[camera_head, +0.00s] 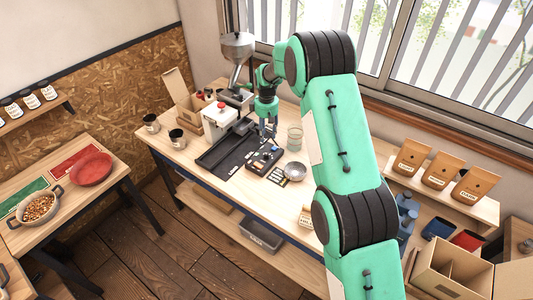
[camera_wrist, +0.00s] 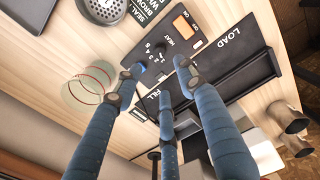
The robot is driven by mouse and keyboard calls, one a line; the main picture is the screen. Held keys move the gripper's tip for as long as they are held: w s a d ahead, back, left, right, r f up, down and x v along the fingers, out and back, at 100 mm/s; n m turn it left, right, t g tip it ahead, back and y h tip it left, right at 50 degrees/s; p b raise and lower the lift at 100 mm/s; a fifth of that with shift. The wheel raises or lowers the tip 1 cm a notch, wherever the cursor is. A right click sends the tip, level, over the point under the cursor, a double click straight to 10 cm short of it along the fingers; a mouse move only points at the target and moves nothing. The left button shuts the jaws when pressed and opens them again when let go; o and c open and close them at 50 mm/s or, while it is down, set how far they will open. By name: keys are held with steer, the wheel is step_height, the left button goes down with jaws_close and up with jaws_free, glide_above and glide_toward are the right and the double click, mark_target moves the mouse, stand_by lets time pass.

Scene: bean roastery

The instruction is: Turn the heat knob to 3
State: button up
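The dark control panel (camera_head: 265,159) lies on the workbench below my gripper (camera_head: 268,138). In the wrist view the panel (camera_wrist: 204,12) carries the word HEAT, a ring of small numbers and an orange ON/OFF switch (camera_wrist: 184,26). I cannot tell whether any finger touches the knob.
A metal bowl (camera_head: 295,171) and a clear glass jar (camera_head: 295,138) stand close to the panel. A black tray marked LOAD (camera_wrist: 240,70) adjoins it. A grinder-like hopper (camera_head: 237,48) and a white-and-red machine (camera_head: 219,120) stand behind on the left.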

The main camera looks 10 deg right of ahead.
mark_target(266, 154)
step_height(266, 154, down, 13)
steer(key=shift+r, duration=0.1)
stand_by(0.5)
jaws_close()
